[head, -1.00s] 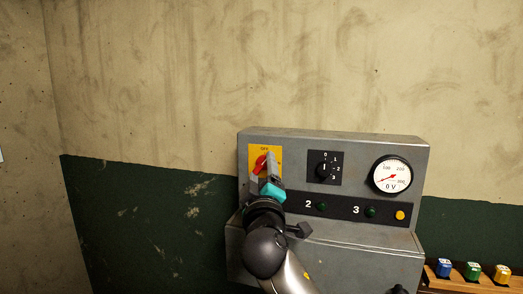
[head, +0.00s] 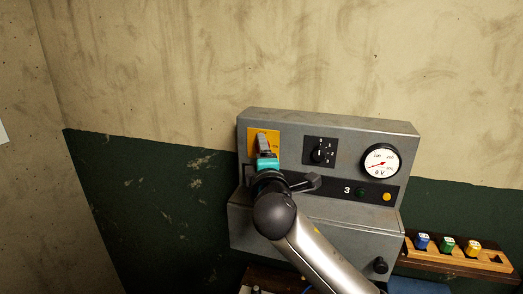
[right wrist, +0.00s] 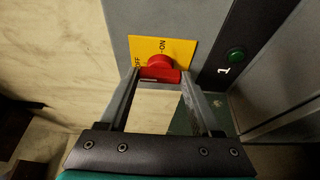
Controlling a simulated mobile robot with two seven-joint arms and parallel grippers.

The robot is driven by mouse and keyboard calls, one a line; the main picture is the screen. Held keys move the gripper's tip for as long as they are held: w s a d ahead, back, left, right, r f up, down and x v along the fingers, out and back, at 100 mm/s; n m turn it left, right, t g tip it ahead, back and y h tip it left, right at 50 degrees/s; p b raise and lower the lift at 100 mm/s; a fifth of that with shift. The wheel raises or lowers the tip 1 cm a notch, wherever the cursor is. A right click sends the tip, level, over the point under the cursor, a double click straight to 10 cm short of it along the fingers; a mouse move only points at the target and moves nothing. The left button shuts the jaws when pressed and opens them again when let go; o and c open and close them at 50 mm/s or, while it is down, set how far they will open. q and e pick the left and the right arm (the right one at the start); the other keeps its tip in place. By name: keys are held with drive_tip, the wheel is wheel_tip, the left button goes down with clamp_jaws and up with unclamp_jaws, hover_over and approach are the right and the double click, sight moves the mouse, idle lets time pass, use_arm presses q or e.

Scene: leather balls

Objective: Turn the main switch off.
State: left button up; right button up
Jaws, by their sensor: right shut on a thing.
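The main switch is a red knob (right wrist: 159,68) on a yellow plate (head: 263,134) marked ON and OFF, at the upper left of the grey control panel (head: 340,121). My right gripper (head: 264,142) is at the plate, and its fingers hide the red knob in the head view. In the right wrist view the two fingers of my right gripper (right wrist: 160,78) stand on either side of the red handle, shut on it. I cannot tell exactly which mark the handle points to. My left gripper is not in view.
A black rotary selector (head: 319,152) and a round voltmeter (head: 381,162) reading near 0 V are right of the switch. A green lamp (right wrist: 236,55) marked 1 is close to the gripper. A wooden rack (head: 460,262) with blue, green and yellow pieces stands at the right.

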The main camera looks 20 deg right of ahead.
idle(0.5)
drive_tip(key=o, duration=1.4)
drive_tip(key=shift+c, duration=0.2)
drive_tip(key=b+v, duration=0.2)
drive_tip(key=v, duration=1.3)
drive_tip(key=shift+s+b, duration=0.15)
drive_tip(key=shift+b, duration=0.2)
